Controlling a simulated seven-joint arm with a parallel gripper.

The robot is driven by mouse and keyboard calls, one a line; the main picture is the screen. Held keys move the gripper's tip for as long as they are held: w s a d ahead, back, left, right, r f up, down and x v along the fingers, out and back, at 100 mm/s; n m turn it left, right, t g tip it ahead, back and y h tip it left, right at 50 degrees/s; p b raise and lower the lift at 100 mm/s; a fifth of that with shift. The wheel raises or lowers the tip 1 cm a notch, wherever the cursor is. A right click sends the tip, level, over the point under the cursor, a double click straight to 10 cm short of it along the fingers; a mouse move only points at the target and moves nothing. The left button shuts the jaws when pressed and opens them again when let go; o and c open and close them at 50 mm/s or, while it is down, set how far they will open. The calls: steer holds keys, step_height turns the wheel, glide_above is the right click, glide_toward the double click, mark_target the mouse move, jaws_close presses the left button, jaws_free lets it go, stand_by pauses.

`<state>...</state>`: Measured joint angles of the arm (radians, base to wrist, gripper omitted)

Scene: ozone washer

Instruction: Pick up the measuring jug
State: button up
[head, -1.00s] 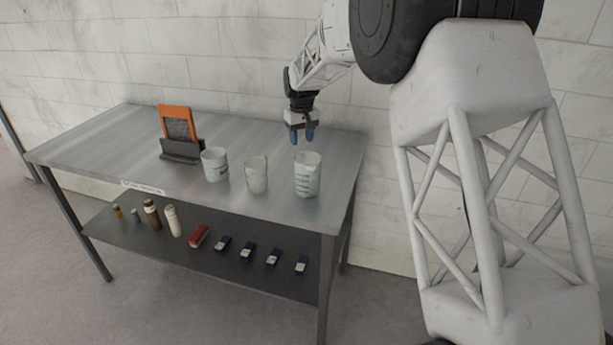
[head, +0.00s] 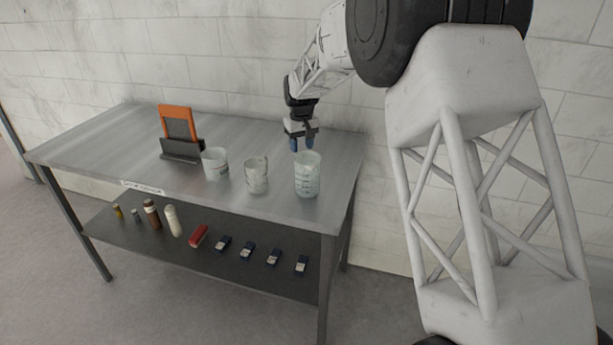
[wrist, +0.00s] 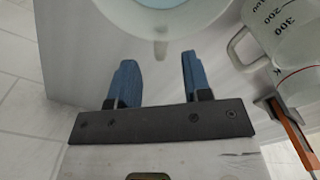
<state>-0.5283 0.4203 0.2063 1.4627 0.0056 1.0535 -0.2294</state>
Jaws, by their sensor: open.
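Three pale, marked jug-like vessels stand upright in a row on the table; I cannot tell which one the task means. The right one (head: 307,178) is a tall, clear jug with graduation marks. The middle one (head: 256,177) and the left one (head: 215,164) are shorter. My gripper (head: 302,145) is open and empty, just above and behind the right jug. In the wrist view the two blue fingertips (wrist: 159,60) point toward a rim with pale-blue contents, and a small handle or spout appears between them. A marked jug with a handle (wrist: 285,35) is to the right.
An orange-framed tablet (head: 178,124) on a dark stand is at the back left of the metal table (head: 110,140). The lower shelf (head: 150,238) holds small bottles, a red item and several blue items. The wall is close behind the table.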

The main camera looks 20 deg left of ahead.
mark_target(301, 158)
steer(key=shift+s+f, duration=0.1)
steer(key=shift+f, duration=2.5)
steer(key=shift+c, duration=0.2)
jaws_close()
steer(key=shift+a, duration=0.1)
